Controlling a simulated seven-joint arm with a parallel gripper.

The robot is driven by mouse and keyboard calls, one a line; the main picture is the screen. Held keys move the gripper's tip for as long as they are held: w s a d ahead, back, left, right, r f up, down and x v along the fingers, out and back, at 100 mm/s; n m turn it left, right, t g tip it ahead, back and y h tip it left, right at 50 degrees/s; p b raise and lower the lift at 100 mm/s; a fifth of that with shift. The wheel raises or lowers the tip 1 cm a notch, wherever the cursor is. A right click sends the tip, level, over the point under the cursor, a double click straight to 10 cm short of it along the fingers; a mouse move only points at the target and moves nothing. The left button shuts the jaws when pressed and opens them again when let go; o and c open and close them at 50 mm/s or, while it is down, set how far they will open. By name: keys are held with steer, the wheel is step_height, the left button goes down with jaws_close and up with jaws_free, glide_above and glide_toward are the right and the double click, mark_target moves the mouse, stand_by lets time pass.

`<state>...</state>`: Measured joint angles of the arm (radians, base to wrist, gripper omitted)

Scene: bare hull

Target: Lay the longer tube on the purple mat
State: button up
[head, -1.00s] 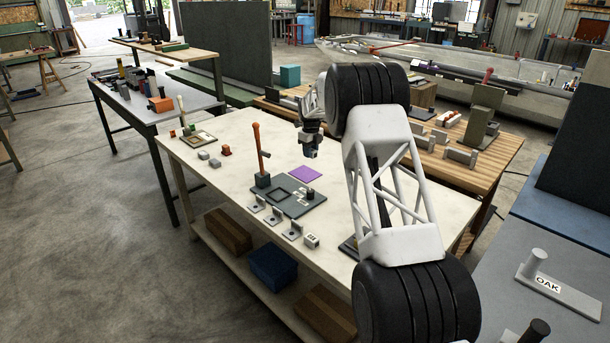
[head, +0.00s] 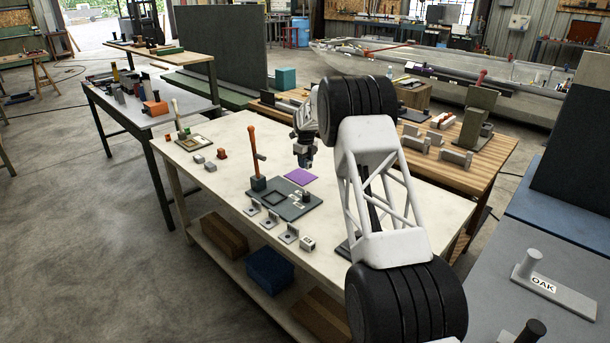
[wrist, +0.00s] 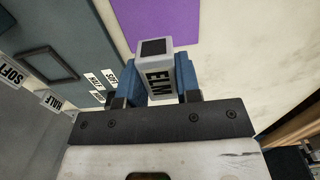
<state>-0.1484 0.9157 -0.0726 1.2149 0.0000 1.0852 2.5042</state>
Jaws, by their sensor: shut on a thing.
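My gripper (wrist: 152,82), with blue fingers, is shut on a light grey square-ended piece marked ELM (wrist: 160,84). Its dark square end faces the wrist camera; it looks like a tube, but its length cannot be judged. The purple mat (wrist: 155,22) lies past the held piece in the wrist view, partly cut off by the frame's top. In the head view my gripper (head: 303,160) hangs above the pale table, close to the purple mat (head: 302,177), which lies flat with nothing visible on it. I cannot make out a second tube.
A dark board (head: 296,215) with a square recess lies in front of the mat. A tall orange-red post (head: 252,148) stands at its left corner. Several small grey brackets (head: 270,220) line the front edge.

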mark_target(305, 179)
steer(key=shift+f, duration=1)
steer(key=shift+f, duration=0.1)
steer(key=shift+f, duration=1.8)
steer(key=shift+f, duration=0.1)
steer(key=o, duration=0.9)
step_height(305, 179, up, 12)
steer(key=shift+r, duration=0.1)
